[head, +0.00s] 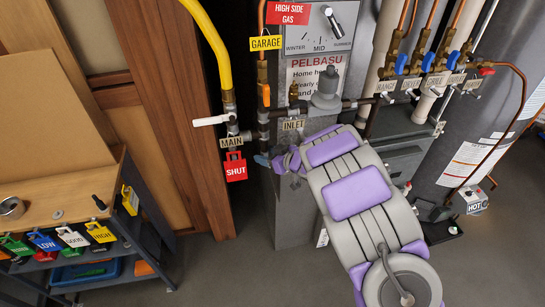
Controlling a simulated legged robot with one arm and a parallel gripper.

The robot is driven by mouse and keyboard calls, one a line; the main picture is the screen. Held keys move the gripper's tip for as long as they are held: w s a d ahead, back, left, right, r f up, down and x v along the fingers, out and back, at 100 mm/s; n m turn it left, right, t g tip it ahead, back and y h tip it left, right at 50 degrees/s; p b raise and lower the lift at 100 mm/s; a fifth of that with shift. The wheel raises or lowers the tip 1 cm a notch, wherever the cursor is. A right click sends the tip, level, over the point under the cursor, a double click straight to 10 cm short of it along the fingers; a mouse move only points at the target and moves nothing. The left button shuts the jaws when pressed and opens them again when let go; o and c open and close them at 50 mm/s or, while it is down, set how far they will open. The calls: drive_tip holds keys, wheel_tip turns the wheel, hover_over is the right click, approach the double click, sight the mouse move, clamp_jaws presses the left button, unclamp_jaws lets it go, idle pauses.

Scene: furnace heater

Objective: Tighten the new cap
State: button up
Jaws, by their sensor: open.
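My gripper (277,161), with purple and grey parts, is at the lower end of the dark vertical pipe (264,128), just below and left of the INLET label (293,124). It is open. I cannot make out a cap for certain; the bottom of that pipe is largely hidden at the gripper. Whether the fingers are around a cap or touching it cannot be told. My grey arm with purple pads reaches in from the lower right and covers much of the heater's lower front.
Left of the pipe are a white-handled valve (211,120) labelled MAIN and a red SHUT tag (235,167). Labelled valves line a manifold (425,90) at upper right. A wooden bench (70,195) with coloured tags stands at left. Floor between is clear.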

clamp_jaws()
idle(0.9)
